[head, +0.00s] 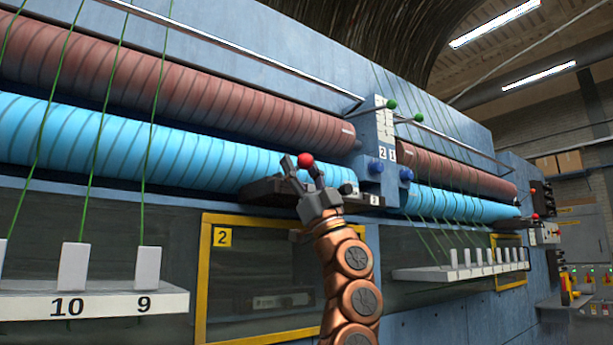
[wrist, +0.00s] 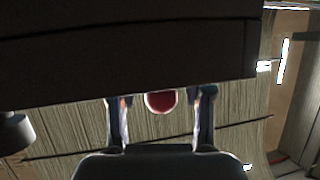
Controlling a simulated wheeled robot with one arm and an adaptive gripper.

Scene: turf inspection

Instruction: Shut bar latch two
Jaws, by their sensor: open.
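A red ball knob (head: 305,160) shows right at the fingertips of my gripper (head: 302,172), in front of the blue roller. In the wrist view the red knob (wrist: 161,101) sits between the two spread fingers of my gripper (wrist: 161,112), with a gap on each side. The jaws are open. A dark bar (head: 262,190) runs along the lower edge of the blue roller behind my gripper, partly hidden by it. In the wrist view a large dark body (wrist: 130,50) covers the top and hides the knob's upper part. I cannot tell how the knob joins the bar.
A yellow-framed window (head: 222,237) marked 2 lies below. A white numbered shelf (head: 100,300) juts out at left, another (head: 445,272) at right. Brown (head: 170,90) and blue (head: 120,140) rollers run behind. Green knobs (head: 391,104) and blue knobs (head: 375,166) stand right of my gripper.

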